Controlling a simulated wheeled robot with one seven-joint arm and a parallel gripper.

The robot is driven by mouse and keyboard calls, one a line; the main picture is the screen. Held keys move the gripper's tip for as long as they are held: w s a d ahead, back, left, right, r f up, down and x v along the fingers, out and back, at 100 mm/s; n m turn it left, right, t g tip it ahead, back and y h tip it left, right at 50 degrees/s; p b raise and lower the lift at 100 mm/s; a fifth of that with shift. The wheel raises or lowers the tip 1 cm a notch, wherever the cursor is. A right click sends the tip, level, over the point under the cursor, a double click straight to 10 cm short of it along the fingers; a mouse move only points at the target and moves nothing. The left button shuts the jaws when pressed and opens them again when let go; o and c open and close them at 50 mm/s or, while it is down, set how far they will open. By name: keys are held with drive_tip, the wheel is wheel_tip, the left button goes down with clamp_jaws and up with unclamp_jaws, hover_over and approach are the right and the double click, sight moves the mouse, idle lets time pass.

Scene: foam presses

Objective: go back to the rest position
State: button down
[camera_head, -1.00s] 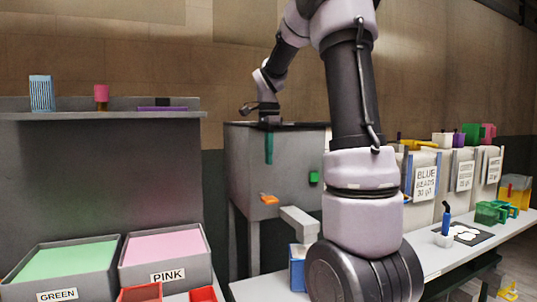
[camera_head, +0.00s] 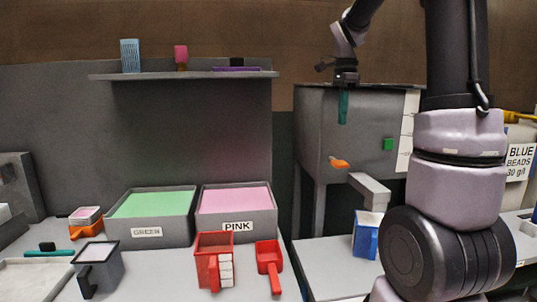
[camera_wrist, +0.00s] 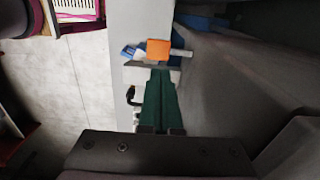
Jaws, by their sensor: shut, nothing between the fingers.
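My gripper (camera_head: 342,121) hangs pointing down in front of the grey press box (camera_head: 318,130), in the right half of the head view. Its two green fingers lie together, with nothing between them. In the wrist view the shut green fingers (camera_wrist: 160,75) point at the orange handle (camera_wrist: 158,49), which looks to be beyond the tips. In the head view the orange handle (camera_head: 339,162) sits on the box's front, below the fingertips. A gap between fingers and box cannot be judged.
A grey spout (camera_head: 370,188) juts out above a blue jug (camera_head: 366,240). Left are the green bin (camera_head: 150,232), pink bin (camera_head: 238,213), red jug (camera_head: 212,245) and red scoop (camera_head: 268,258). A shelf (camera_head: 130,77) holds small items. A blue-beads sign (camera_head: 520,163) stands right.

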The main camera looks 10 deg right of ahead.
drive_tip(key=s+a+n+t+y, duration=0.1)
drive_tip(key=s+a+n+t, duration=0.2)
drive_tip(key=s+n, duration=0.4)
drive_tip(key=s+a+r+n+t+y, duration=0.1)
drive_tip(key=s+a+n+t, duration=0.3)
drive_tip(key=s, duration=0.9)
drive_tip(key=a+n, duration=0.2)
drive_tip(key=shift+s+r+n, duration=0.15)
drive_tip(key=shift+r+n, duration=0.05)
drive_tip(key=shift+n, duration=0.2)
